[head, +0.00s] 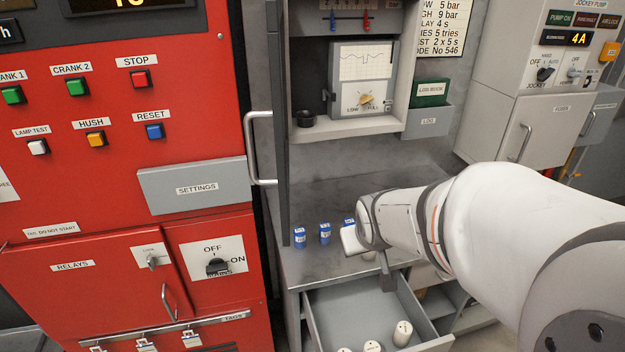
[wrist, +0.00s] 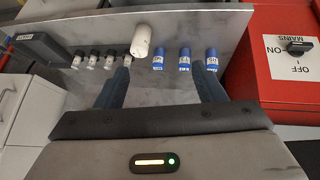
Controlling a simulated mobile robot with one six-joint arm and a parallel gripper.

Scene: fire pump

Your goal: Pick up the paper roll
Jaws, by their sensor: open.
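In the head view my gripper (head: 375,250) hangs over the worktop's front part. Several more white cylinders (head: 403,333) stand in the open drawer below.
Three blue containers (head: 325,233) stand in a row on the worktop (head: 310,264). Several small dark-and-white containers (wrist: 93,60) stand left of the roll in the wrist view. The open drawer (head: 323,322) juts out below. A red cabinet (head: 205,225) borders the left.

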